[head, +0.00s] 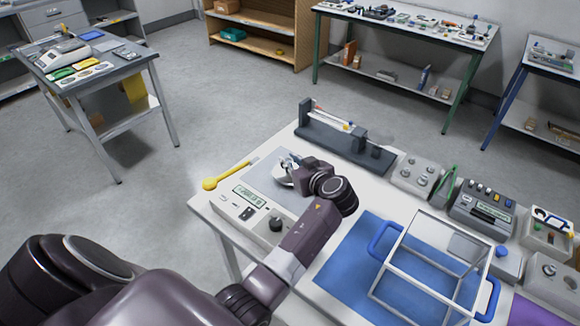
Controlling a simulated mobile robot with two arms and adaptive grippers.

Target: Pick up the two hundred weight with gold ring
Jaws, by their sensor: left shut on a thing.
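My left gripper (287,161) reaches over the near table from the front, above the grey pad of the white digital scale (232,214). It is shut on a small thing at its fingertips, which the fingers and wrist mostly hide. I cannot make out a gold ring or a marking on it, nor whether it touches the scale's pan. A grey block (415,176) with several round metal pieces stands to the right of the gripper; no gold ring can be told there. My right gripper is not in view.
A dark beam balance (345,145) stands behind the gripper. A yellow-ended rod (225,176) lies left of the scale. Several instruments line the right side. Open floor lies left.

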